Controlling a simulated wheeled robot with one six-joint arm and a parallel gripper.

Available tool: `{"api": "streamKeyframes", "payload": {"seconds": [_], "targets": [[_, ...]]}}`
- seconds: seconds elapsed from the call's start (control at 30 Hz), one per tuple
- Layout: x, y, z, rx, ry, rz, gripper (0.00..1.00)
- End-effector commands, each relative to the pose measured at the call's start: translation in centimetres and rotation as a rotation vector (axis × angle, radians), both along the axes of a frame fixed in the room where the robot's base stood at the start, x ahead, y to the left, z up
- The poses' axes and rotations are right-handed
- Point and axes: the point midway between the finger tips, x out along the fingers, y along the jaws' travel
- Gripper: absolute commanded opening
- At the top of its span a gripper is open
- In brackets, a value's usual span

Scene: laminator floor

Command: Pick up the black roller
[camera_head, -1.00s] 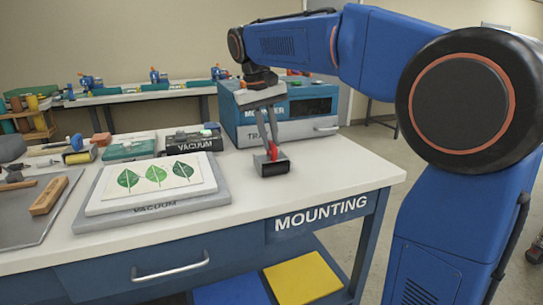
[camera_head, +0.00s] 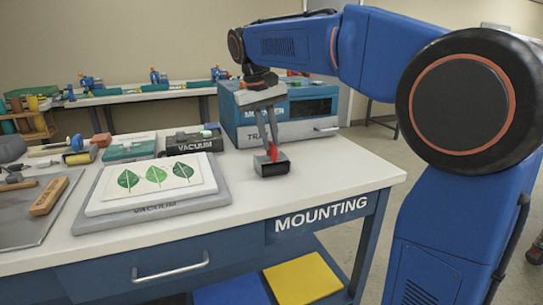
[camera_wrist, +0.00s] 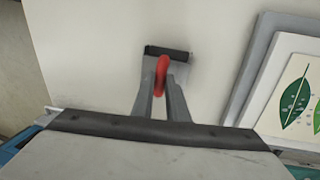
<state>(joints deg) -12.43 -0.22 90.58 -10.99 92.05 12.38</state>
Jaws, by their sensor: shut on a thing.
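The black roller (camera_head: 272,168) is on the white table top, right of the leaf print. It has a dark roller, a grey frame and a red handle. In the wrist view the black roller (camera_wrist: 166,53) shows beyond the fingertips, with the red handle between them. My gripper (camera_head: 270,150) points down over it and is shut on the red handle. The fingers (camera_wrist: 161,90) also show in the wrist view. I cannot tell whether the roller touches the table or is just above it.
A grey vacuum board (camera_head: 150,216) with a white leaf-print sheet (camera_head: 205,178) lies left of the roller. A blue machine (camera_head: 300,132) stands behind. A grey mat with a wooden-handled tool (camera_head: 48,196) is at far left. The table's right front corner is clear.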

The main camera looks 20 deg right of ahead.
Motion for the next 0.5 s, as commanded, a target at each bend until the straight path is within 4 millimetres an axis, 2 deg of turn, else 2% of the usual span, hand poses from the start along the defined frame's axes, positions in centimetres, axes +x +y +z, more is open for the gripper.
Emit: {"api": "streamKeyframes", "payload": {"seconds": [0.27, 0.5], "targets": [[0.0, 0.0, 0.7, 0.0, -0.001, 0.0, 0.0], [0.1, 0.0, 4.6, 0.001, -0.004, 0.0, 0.0]]}}
